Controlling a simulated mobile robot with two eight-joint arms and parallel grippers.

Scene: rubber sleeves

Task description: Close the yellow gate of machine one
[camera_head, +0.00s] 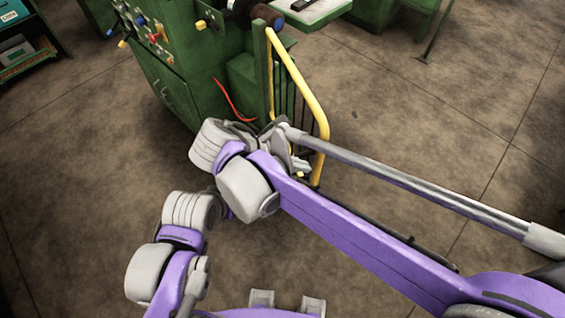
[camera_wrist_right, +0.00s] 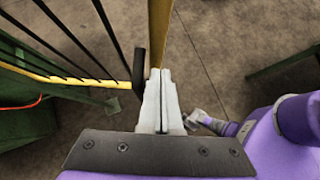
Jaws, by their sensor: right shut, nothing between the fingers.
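The yellow gate (camera_head: 298,80) of the green machine (camera_head: 185,75) has a yellow tube frame with dark upright bars. It stands out from the machine's right side, so it looks open. My right gripper (camera_head: 303,166) is by the gate's lower outer end, partly hidden by my own wrist. In the right wrist view the right gripper (camera_wrist_right: 160,72) is shut with nothing between its fingers. Its tips are at the yellow gate frame (camera_wrist_right: 158,32); I cannot tell if they touch. The gate's dark bars run to the left there. My left arm shows at lower left, but no left gripper can be made out.
A red cable (camera_head: 232,101) hangs by the machine's base. A green shelf (camera_head: 28,50) stands at upper left, and a green stand (camera_head: 432,35) at the upper right. The brown floor (camera_head: 430,110) right of the gate is clear.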

